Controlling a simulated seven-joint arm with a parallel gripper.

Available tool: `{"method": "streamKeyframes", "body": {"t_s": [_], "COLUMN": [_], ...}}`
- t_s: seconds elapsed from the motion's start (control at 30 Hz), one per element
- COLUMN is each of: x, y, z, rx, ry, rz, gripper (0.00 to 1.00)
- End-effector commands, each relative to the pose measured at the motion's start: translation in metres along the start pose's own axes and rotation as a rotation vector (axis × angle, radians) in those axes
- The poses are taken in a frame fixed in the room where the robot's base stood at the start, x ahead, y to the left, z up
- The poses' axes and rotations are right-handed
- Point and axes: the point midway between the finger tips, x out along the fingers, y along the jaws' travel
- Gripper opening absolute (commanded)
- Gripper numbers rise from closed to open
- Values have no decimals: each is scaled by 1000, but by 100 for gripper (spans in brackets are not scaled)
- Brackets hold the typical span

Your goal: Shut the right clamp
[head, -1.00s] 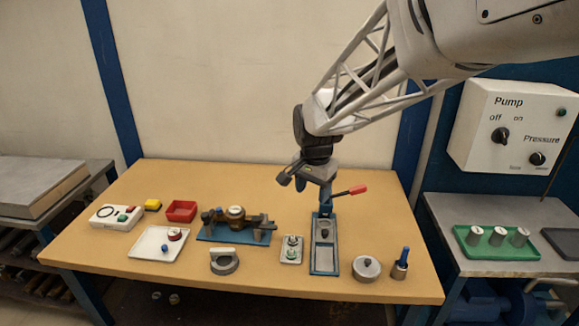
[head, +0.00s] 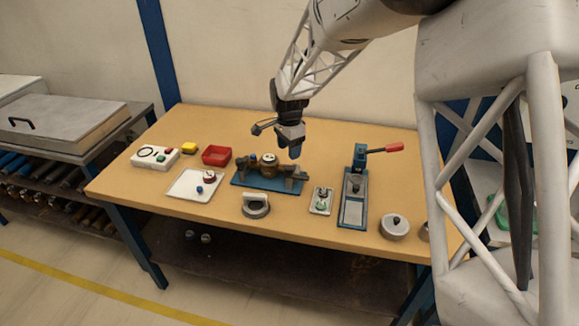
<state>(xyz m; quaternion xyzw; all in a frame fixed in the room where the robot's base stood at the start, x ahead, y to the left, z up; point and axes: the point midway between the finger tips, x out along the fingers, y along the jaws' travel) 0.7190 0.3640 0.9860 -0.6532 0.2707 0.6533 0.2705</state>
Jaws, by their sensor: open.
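The blue clamp fixture (head: 240,183) lies near the middle of the table with a round brass-coloured meter (head: 268,167) on it. The right clamp (head: 294,184) is a dark grey piece at the fixture's right end. Whether it stands open or shut is too small to tell. My gripper (head: 290,146) is open and empty, pointing down above and behind the right clamp, with an apparent gap between them. Its fingers are small and partly hidden by its own body.
A blue press (head: 354,210) with a red handle (head: 395,148) stands right of the fixture. A white tray (head: 183,188) and red bin (head: 217,156) are left.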

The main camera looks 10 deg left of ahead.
Motion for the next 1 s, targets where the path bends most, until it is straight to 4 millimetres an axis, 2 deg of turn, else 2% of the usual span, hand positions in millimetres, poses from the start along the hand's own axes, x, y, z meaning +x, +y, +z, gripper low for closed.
{"method": "streamKeyframes", "body": {"t_s": [0.37,0.53,1.0], "x": [1,7,58], "y": [0,0,0], "z": [0,0,0], "rx": [0,0,0], "ry": [0,0,-1], "rz": [0,1,2], "gripper": [58,58,58]}}
